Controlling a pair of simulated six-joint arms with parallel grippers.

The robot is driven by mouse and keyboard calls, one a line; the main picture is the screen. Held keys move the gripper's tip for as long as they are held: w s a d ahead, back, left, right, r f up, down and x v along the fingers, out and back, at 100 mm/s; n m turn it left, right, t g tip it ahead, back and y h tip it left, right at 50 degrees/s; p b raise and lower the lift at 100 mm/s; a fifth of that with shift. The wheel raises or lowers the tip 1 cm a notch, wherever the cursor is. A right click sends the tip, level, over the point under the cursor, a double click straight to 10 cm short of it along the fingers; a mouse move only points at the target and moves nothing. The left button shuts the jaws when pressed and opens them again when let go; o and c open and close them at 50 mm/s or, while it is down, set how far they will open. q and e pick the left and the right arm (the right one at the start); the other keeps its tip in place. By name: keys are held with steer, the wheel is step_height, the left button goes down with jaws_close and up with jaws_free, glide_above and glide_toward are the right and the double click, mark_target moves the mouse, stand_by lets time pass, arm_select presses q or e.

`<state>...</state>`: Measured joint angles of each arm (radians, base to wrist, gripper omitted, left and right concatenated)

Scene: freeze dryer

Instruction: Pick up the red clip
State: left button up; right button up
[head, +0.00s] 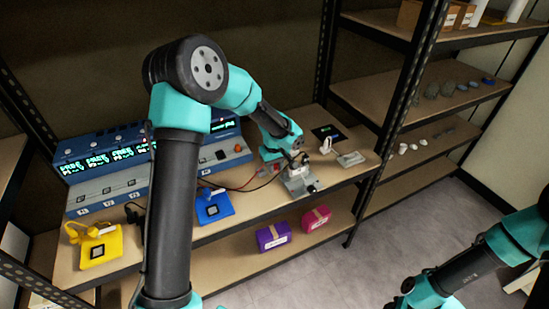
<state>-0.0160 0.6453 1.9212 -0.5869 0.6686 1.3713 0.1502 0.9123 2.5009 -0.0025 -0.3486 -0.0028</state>
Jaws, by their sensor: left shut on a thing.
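My left arm reaches over the bench from the front. Its small gripper (303,159) points down near the grey metal device (298,181) on the right part of the bench. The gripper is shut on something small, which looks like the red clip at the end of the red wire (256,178). The clip itself is too small and too covered by the wrist to make out clearly. The red wire runs left along the bench toward the blue instruments. My right arm is at the lower right, and its gripper is not visible.
Blue instruments (110,151) with lit displays line the bench's back. A yellow pad (100,247) and a blue pad (214,207) lie in front. A black plate (328,133) and a white item (351,159) are to the right. Purple and pink boxes sit below.

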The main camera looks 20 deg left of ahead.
arm_select(q)
steer(key=shift+s+d, duration=0.35)
steer(key=shift+s, duration=0.4)
steer(key=shift+r, duration=0.15)
step_height(320, 180, up, 7)
stand_by(0.8)
steer(key=shift+r, duration=0.1)
steer(key=w+d, duration=0.4)
steer(key=w, duration=0.2)
steer(key=shift+w+d, duration=0.2)
steer(key=shift+w, duration=0.2)
steer(key=shift+f, duration=0.2)
stand_by(0.5)
steer(key=shift+f, duration=2.8)
